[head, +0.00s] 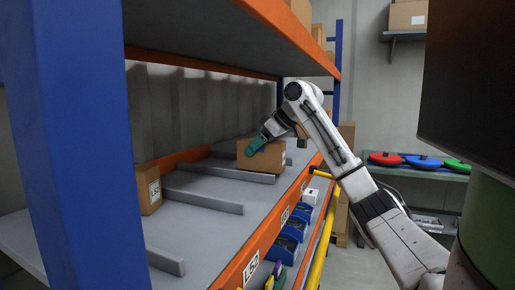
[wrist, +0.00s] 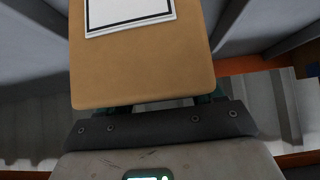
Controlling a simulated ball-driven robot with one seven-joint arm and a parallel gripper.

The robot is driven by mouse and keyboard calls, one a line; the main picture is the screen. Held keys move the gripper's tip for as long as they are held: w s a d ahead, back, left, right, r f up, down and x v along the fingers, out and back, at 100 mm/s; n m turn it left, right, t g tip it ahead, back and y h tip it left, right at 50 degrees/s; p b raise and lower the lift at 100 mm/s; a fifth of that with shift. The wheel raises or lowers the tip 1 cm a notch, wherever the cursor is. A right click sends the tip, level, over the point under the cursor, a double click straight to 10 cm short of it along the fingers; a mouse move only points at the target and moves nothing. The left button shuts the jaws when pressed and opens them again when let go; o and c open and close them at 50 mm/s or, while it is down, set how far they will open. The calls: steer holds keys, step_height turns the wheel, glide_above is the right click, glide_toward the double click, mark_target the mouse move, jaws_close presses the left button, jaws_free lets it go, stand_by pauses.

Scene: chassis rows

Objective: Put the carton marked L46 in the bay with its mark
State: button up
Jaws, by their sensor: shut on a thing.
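A brown carton (head: 260,163) is in my gripper (head: 257,145) above the middle of the shelf (head: 195,234), by a grey divider. I cannot tell whether it touches the shelf. My gripper's teal fingers are shut on it. In the wrist view the carton (wrist: 140,65) fills the upper middle, with part of a white label (wrist: 125,14) showing; its mark is out of view. Bay marks sit on the orange front beam: the nearest (head: 251,268) reads like L52, and those farther along (head: 284,215) are too small to read surely.
Another carton (head: 149,189), marked like L52, stands at the left back. Grey dividers (head: 203,201) split the shelf. An orange upper shelf (head: 255,30) hangs overhead, and a blue post (head: 70,140) stands at the near left. Blue bins (head: 288,244) and a yellow rail (head: 320,245) lie below the front.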

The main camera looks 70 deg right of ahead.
steer(key=shift+f, duration=0.15)
steer(key=shift+f, duration=0.15)
steer(key=o, duration=1.4)
steer(key=v, duration=1.2)
steer(key=shift+a, duration=0.1)
